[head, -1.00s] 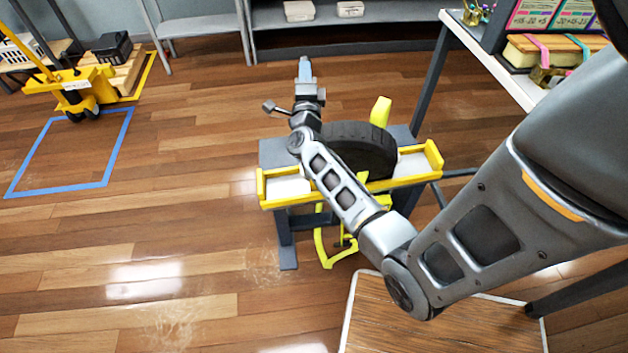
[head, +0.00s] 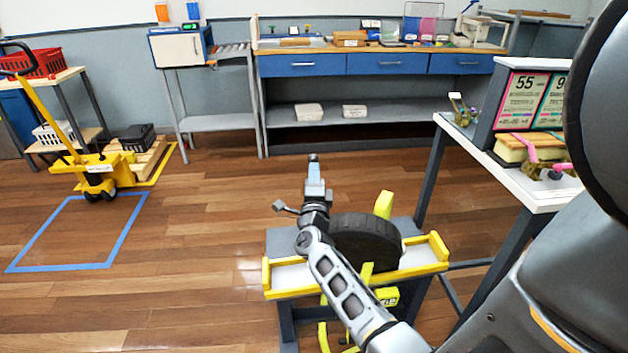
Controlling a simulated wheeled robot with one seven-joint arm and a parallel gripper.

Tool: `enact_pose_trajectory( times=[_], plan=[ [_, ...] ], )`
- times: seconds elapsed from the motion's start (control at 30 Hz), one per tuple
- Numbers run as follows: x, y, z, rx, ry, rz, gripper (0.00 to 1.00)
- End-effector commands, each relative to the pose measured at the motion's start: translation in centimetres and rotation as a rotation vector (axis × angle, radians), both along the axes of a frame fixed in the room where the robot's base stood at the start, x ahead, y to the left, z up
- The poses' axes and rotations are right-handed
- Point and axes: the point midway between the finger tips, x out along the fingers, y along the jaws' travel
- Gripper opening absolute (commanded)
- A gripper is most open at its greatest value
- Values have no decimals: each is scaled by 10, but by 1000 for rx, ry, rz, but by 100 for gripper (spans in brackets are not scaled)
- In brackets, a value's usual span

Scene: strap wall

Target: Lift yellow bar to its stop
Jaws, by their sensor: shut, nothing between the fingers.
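A grey stand (head: 282,242) with a yellow-edged top carries a dark tyre (head: 362,240). A yellow bar (head: 350,286) runs along the front edge of the top. A yellow upright piece (head: 384,204) stands behind the tyre, and a yellow curved part (head: 323,325) hangs below the top. I cannot tell which of these yellow parts is the task's bar. My arm reaches across the stand and hides part of it. My gripper (head: 314,160) is shut and empty, pointing away beyond the tyre's left side, apart from the yellow parts.
A white table (head: 500,165) with price signs and sponges stands at the right. A yellow pallet truck (head: 95,170) stands at the left by a blue floor outline (head: 125,232). A workbench (head: 385,65) lines the back wall. The wooden floor left of the stand is clear.

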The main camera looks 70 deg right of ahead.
Motion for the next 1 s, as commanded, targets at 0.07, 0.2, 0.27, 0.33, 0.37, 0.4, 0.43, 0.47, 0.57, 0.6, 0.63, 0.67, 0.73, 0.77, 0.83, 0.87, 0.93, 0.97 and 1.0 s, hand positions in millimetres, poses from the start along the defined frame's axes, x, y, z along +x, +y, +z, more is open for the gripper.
enact_pose_trajectory(
  times=[0.07, 0.2, 0.27, 0.33, 0.37, 0.4, 0.43, 0.47, 0.57, 0.6, 0.63, 0.67, 0.73, 0.77, 0.83, 0.87, 0.93, 0.97, 1.0],
  plan=[
    [-2, 10, 0, 1, 3, 3, 0],
    [-7, 26, 1, 1, 3, 2, 0],
    [-9, 34, 1, 1, 3, 4, 0],
    [-11, 43, 2, 1, 3, 5, 0],
    [-12, 47, 3, 1, 4, 4, 0],
    [-14, 53, 3, 2, 3, 5, 0],
    [-16, 58, 3, 2, 3, 5, 0],
    [-17, 63, 3, 2, 4, 4, 0],
    [-22, 77, 5, 3, 3, 4, 0],
    [-23, 82, 5, 2, 4, 3, 0],
    [-24, 86, 6, 1, 3, 3, 0],
    [-24, 88, 6, 1, 3, 3, 0],
    [-26, 93, 6, 1, 3, 2, 0],
    [-26, 95, 7, 1, 2, 3, 0],
    [-27, 97, 7, 1, 2, 3, 0],
    [-27, 97, 7, 1, 2, 3, 0],
    [-27, 98, 7, 1, 2, 3, 0],
    [-27, 98, 7, 1, 2, 3, 0],
    [-27, 98, 7, 1, 2, 3, 0]
  ],
)
